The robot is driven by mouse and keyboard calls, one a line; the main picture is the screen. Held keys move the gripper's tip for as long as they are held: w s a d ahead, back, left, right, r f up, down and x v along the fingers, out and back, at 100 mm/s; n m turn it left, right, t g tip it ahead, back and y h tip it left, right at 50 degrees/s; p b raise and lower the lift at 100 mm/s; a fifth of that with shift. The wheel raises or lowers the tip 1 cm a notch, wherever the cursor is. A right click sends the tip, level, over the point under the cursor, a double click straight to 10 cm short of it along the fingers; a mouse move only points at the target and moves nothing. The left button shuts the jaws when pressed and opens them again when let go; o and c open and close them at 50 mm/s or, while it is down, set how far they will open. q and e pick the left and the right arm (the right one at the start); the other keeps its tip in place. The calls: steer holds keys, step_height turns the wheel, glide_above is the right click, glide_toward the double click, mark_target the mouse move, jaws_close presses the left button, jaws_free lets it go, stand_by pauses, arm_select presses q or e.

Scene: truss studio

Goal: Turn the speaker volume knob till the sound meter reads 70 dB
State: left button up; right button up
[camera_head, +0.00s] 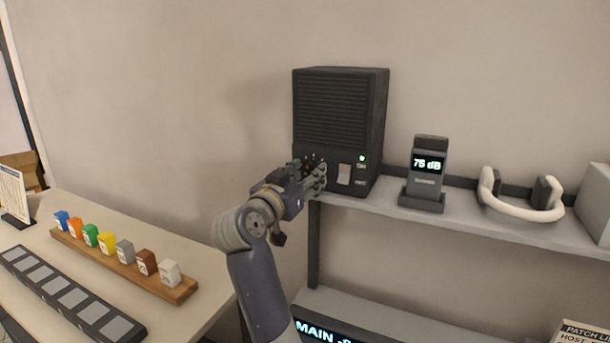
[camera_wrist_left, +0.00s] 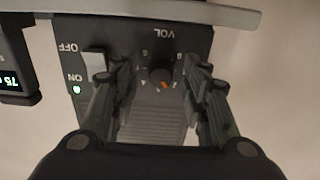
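The black speaker (camera_head: 330,115) stands on the shelf, its green light lit. Its volume knob (camera_wrist_left: 158,76), dark with an orange mark, shows in the left wrist view under "VOL". My left gripper (camera_head: 316,172) is at the lower front of the speaker and hides the knob in the head view. In the left wrist view its fingers (camera_wrist_left: 160,82) are spread on both sides of the knob, with gaps between them and it. The sound meter (camera_head: 427,172) stands right of the speaker and reads 75 dB. My right gripper is not in view.
A white power switch (camera_head: 344,174) sits right beside my left gripper on the speaker front. Headphones (camera_head: 520,200) lie right of the meter on the shelf (camera_head: 465,217). A table at left holds a wooden rack (camera_head: 130,270) of several coloured blocks.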

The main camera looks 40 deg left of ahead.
arm_select(q)
steer(key=shift+s, duration=0.1)
steer(key=v, duration=0.7)
steer(key=shift+s+d, duration=0.1)
stand_by(0.5)
stand_by(0.4)
